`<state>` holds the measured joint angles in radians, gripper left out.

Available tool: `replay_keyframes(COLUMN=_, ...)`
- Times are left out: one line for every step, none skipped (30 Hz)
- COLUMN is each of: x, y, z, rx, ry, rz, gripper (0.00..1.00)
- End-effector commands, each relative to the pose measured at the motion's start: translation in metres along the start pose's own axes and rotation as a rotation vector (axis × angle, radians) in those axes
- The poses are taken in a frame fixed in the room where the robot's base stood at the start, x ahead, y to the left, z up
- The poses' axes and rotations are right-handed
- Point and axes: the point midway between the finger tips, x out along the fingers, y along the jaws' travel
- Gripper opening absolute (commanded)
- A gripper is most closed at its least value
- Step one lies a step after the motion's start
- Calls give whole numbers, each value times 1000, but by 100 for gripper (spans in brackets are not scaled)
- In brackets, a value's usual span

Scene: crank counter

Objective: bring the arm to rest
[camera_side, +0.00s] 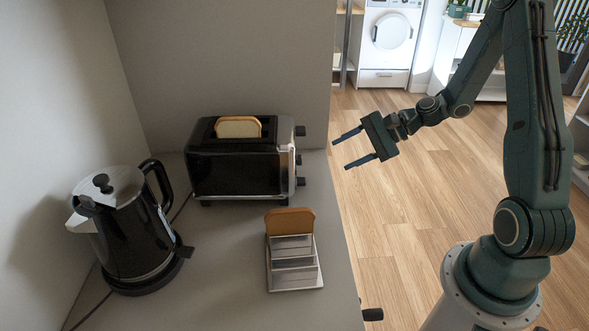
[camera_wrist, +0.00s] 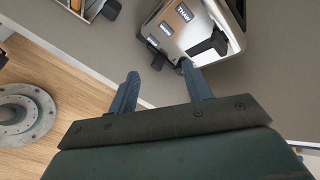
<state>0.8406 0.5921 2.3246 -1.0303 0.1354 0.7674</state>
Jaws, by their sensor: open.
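My gripper (camera_side: 341,152) is open and empty. In the side view it hangs to the right of the counter edge, over the wood floor, with its two fingers pointing left. In the wrist view my gripper (camera_wrist: 160,82) shows two spread fingers with nothing between them, near the counter edge and the toaster's control end.
A black toaster (camera_side: 235,172) holds a bread slice (camera_side: 238,127) in its slot. A metal rack (camera_side: 293,277) holds another slice (camera_side: 290,221) at its back. A black kettle (camera_side: 127,231) stands at the left. A dark knob (camera_side: 372,314) sticks out at the counter's front edge.

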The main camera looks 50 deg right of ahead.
Motion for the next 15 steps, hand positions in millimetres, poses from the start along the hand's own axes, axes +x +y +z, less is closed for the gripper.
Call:
replay_keyframes(x=0, y=-3, z=10, rx=-63, ry=3, rz=36, gripper=49)
replay_keyframes(x=0, y=-3, z=16, rx=-99, ry=4, rz=58, gripper=49)
replay_keyframes(x=0, y=-4, z=22, rx=-143, ry=6, rz=86, gripper=49)
replay_keyframes(x=0, y=-4, z=27, rx=-176, ry=8, rz=108, gripper=49)
replay_keyframes(x=-1, y=-4, z=32, rx=-208, ry=9, rz=128, gripper=49)
replay_keyframes(x=-2, y=-5, z=38, rx=-253, ry=12, rz=155, gripper=49)
replay_keyframes(x=-3, y=-5, z=43, rx=-285, ry=15, rz=176, gripper=49)
replay_keyframes(x=-4, y=-5, z=47, rx=-318, ry=17, rz=194, gripper=49)
replay_keyframes(x=-5, y=-5, z=53, rx=-360, ry=20, rz=221, gripper=49)
replay_keyframes(x=-6, y=-6, z=58, rx=-393, ry=23, rz=239, gripper=49)
replay_keyframes(x=-8, y=-6, z=62, rx=-425, ry=25, rz=258, gripper=49)
replay_keyframes(x=-9, y=-6, z=68, rx=-466, ry=29, rz=282, gripper=49)
replay_keyframes(x=-11, y=-6, z=73, rx=-497, ry=31, rz=300, gripper=49)
replay_keyframes(x=-13, y=-6, z=77, rx=-526, ry=34, rz=318, gripper=49)
replay_keyframes(x=-15, y=-6, z=82, rx=-567, ry=38, rz=341, gripper=49)
